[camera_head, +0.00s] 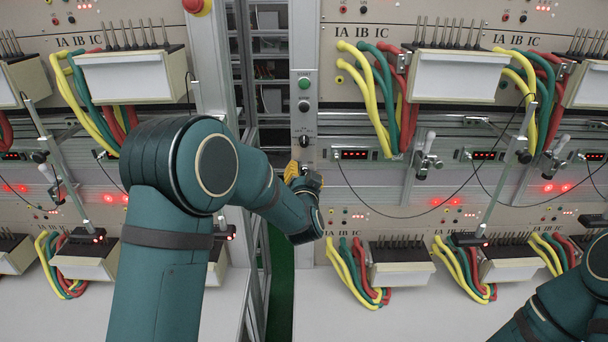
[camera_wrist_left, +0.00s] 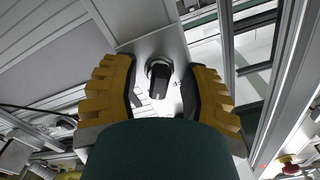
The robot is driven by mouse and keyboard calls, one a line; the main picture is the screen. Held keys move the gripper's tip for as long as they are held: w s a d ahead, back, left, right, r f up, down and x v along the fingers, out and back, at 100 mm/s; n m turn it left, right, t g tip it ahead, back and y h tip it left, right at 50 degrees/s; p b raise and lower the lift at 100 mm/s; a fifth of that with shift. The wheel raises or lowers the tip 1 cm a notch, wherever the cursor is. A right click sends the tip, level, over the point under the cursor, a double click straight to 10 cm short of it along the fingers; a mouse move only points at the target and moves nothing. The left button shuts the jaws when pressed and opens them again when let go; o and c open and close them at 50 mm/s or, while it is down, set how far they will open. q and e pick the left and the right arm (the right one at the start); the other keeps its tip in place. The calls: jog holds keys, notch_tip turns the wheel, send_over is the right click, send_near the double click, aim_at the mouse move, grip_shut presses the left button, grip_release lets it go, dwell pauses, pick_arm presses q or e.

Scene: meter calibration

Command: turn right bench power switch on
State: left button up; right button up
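The right bench power switch is a black rotary knob (camera_head: 304,142) on the narrow metal upright at the left edge of the right bench. It sits below a green button (camera_head: 304,83) and a dark button (camera_head: 303,106). In the left wrist view the knob (camera_wrist_left: 159,78) stands out between my fingers. My left gripper (camera_head: 300,172) is just below the knob in the head view. Its yellow-backed fingers (camera_wrist_left: 161,92) are open, one on each side of the knob, with gaps between. My right arm shows at the lower right; its gripper is out of view.
Meter racks with yellow, green and red cables (camera_head: 385,95) fill the right bench beside the switch upright. A red emergency stop button (camera_head: 197,5) is on the left bench's post. A narrow gap with a green floor (camera_head: 281,275) separates the benches.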

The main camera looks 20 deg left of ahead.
pick_arm(q)
jog(key=v, duration=1.2)
jog(key=s+d+f+n+g+h, duration=0.1)
jog(key=s+f+g+h, duration=0.25)
jog(key=f, duration=0.75)
jog(key=s+d+f+n+g+h, duration=0.15)
jog(key=s+f+g, duration=0.25)
jog(key=f, duration=0.6)
jog(key=s+d+f+n+g+h, duration=0.1)
jog(key=s+f+g, duration=0.3)
jog(key=s, duration=0.4)
jog(key=s+d+f+n+g+h, duration=0.1)
jog(key=s+d+f+g+h, duration=0.2)
jog(key=s+f, duration=0.4)
jog(key=shift+s+g, duration=0.65)
jog(key=shift+d+f, duration=0.1)
jog(key=shift+f, duration=0.05)
